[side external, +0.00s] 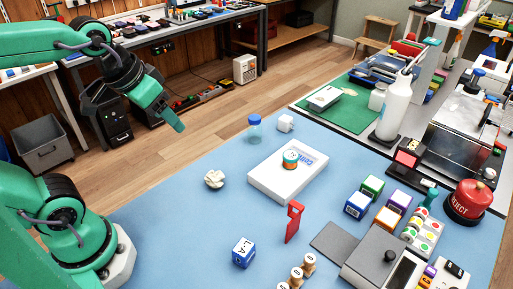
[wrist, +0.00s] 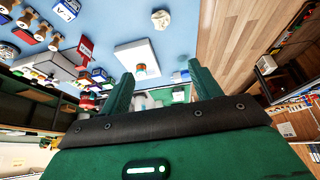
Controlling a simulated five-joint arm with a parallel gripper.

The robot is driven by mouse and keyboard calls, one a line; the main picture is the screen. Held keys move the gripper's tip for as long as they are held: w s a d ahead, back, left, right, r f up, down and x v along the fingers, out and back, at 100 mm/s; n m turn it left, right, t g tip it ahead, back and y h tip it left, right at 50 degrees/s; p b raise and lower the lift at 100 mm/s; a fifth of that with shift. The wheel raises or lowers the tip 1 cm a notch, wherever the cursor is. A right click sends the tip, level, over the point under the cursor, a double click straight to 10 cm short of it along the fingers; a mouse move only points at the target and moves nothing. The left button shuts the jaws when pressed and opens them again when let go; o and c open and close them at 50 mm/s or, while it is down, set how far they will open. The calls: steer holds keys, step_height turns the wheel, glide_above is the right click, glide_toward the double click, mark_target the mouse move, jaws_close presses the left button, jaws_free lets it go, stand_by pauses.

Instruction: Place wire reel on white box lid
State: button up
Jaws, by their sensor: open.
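The white box lid (side external: 270,182) lies flat on the blue mat, with blue lettering at its far right corner. A small round reel with a white top and orange and teal sides, which looks like the wire reel (side external: 291,158), stands upright on the lid. In the wrist view the reel (wrist: 140,69) also shows on the white lid (wrist: 128,55). My gripper (side external: 178,126) is raised to the left of the lid, well apart from it. In the wrist view its two fingers (wrist: 161,70) are spread with nothing held between them.
A crumpled pale ball (side external: 214,179), a blue-capped jar (side external: 255,129) and a white mug (side external: 286,123) stand around the lid. A red bracket (side external: 293,222), lettered cubes (side external: 359,204) and a red reject button (side external: 470,201) lie nearer or rightward. The mat's left part is clear.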

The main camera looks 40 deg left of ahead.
steer(key=shift+s+a+f, duration=0.1)
steer(key=shift+s+f, duration=0.25)
steer(key=shift+s, duration=0.2)
steer(key=shift+s+a+f, duration=0.1)
steer(key=shift+s+f, duration=0.2)
steer(key=shift+s, duration=0.25)
